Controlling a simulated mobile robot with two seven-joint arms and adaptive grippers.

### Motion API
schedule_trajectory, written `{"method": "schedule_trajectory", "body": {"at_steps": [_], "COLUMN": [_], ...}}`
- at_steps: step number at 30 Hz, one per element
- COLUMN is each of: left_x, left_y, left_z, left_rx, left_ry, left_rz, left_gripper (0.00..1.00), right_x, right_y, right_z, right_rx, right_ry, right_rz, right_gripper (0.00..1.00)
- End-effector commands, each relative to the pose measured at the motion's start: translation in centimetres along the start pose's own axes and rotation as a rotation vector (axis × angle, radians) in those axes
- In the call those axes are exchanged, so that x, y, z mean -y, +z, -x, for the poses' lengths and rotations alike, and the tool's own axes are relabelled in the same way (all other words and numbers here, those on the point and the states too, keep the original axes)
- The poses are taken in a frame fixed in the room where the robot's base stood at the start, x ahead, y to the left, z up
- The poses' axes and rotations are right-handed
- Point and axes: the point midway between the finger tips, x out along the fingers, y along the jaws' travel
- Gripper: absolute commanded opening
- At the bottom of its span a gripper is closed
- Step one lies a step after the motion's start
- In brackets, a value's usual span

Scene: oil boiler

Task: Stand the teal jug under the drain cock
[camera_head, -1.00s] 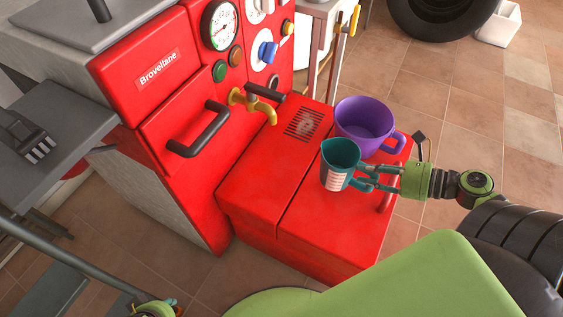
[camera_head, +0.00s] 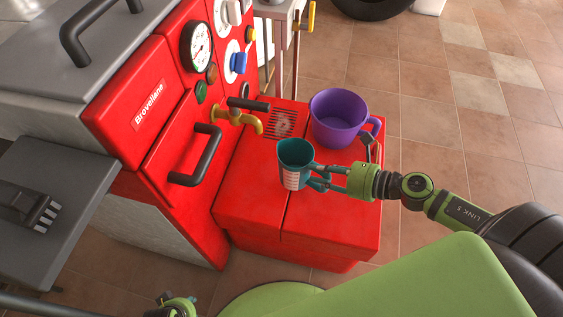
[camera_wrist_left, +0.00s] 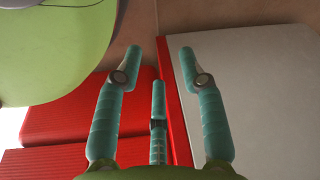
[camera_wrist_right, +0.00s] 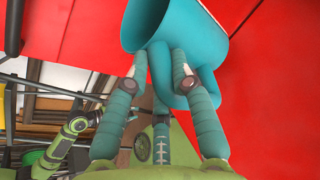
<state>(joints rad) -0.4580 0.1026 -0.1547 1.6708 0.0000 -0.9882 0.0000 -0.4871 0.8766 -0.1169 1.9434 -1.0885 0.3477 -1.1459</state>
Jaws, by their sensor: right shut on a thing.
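The teal jug (camera_head: 296,165) with a white scale label is upright over the red ledge, to the right of and nearer me than the drain cock. It also shows in the right wrist view (camera_wrist_right: 190,40). My right gripper (camera_head: 320,177) is shut on the jug's handle from the right; whether the jug's base touches the ledge I cannot tell. The brass drain cock (camera_head: 240,118) sticks out of the red boiler front, its spout bent down. My left gripper (camera_wrist_left: 160,60) is open and empty; it barely shows at the head view's bottom edge.
A purple mug-like jug (camera_head: 336,125) stands on the ledge (camera_head: 330,225) behind the teal one, close to my right gripper. A dark door handle (camera_head: 203,155) juts out left of the cock. A grey side table (camera_head: 50,190) is at left.

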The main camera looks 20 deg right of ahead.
Motion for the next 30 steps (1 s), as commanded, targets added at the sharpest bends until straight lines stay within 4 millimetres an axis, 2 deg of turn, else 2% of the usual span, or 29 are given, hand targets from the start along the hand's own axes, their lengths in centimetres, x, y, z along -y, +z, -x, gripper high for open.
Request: {"method": "schedule_trajectory", "body": {"at_steps": [1, 7, 12, 21, 24, 30], "left_x": [-0.1, -0.1, 0.2, 0.5, 0.3, 0.0], "left_y": [0.3, 1.8, 1.1, 0.8, 0.9, 1.5], "left_z": [-0.1, -1.8, -2.7, -3.4, -3.6, -2.6], "left_rx": [0.007, 0.009, -0.046, -0.089, -0.072, -0.014], "left_ry": [0.001, 0.001, -0.004, -0.008, -0.006, -0.001], "left_rz": [-0.001, -0.005, -0.014, -0.021, -0.017, -0.007], "left_gripper": [0.40, 0.40, 0.40, 0.40, 0.40, 0.40], "right_x": [-0.1, -0.6, -0.9, -1.2, -0.8, -0.2], "right_y": [0.9, 2.3, 3.2, 3.9, 2.4, 0.7], "right_z": [-0.9, -4.3, -7.2, -9.6, -10.0, -10.7], "right_rx": [0.004, 0.006, 0.005, 0.004, 0.000, 0.001], "right_ry": [0.002, 0.000, -0.001, 0.000, -0.002, -0.001], "right_rz": [0.008, 0.006, 0.004, 0.002, -0.002, -0.001], "right_gripper": [0.00, 0.00, 0.00, 0.00, 0.00, 0.00]}}
